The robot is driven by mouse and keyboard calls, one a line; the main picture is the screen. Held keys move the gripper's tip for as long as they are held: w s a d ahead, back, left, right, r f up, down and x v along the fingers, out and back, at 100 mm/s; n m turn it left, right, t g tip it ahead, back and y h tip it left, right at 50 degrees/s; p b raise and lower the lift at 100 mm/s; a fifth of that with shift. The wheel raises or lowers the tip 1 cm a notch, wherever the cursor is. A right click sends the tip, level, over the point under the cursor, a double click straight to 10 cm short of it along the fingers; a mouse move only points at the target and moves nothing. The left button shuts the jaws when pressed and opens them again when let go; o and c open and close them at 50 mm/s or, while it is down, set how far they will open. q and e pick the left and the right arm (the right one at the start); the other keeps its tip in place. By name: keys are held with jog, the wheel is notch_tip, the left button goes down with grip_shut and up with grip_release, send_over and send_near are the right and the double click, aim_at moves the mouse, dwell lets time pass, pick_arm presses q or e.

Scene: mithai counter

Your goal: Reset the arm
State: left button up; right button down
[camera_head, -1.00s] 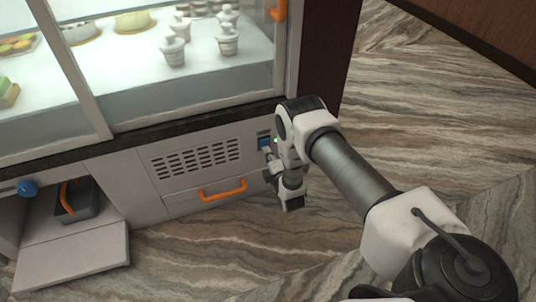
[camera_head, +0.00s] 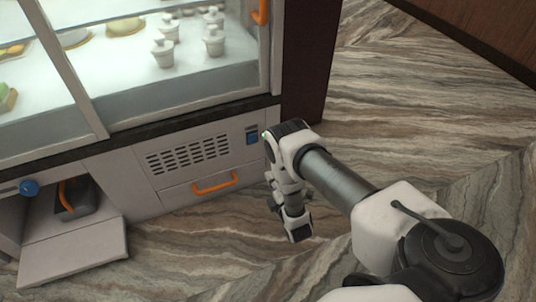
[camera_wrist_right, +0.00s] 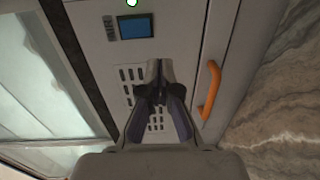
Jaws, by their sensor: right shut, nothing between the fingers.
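My right arm reaches in from the lower right in the head view. Its gripper (camera_head: 271,191) is small there and partly hidden by the wrist, in front of the counter's lower panel. In the right wrist view the gripper (camera_wrist_right: 158,72) has its dark fingers together with nothing between them. The fingers point at the panel, over the slotted vent and left of the orange drawer handle (camera_wrist_right: 209,90). They look clear of the panel. My left gripper is in neither view.
The glass display case (camera_head: 180,100) holds white pots and sweets. Below it are a vent (camera_head: 190,155), a blue screen (camera_head: 252,138), a drawer with an orange handle (camera_head: 214,184) and an open compartment with a dark box (camera_head: 75,200). The marbled floor (camera_head: 430,120) at right is clear.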

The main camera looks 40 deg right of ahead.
dwell(0.4)
jog(key=w+a+r, duration=0.4)
jog(key=w+r, duration=0.1)
jog(key=r, duration=0.3)
jog(key=s+a+f+m+g+y, duration=0.1)
jog(key=s+a+f+m+g, duration=0.15)
jog(key=s+m+g, duration=0.6)
jog(key=s+a+f+m+g+y, duration=0.1)
jog(key=s+a+g+y, duration=0.15)
jog(key=s, duration=1.15)
jog(key=s+a+f+m+g, duration=0.25)
jog(key=s+m+g, duration=0.3)
jog(key=s, duration=0.55)
notch_tip(320, 180, up, 37)
jog(key=p, duration=3.6)
jog(key=shift+w+a+m+p, duration=0.15)
jog(key=shift+a+m+p, duration=0.05)
jog(key=shift+m+p, duration=0.2)
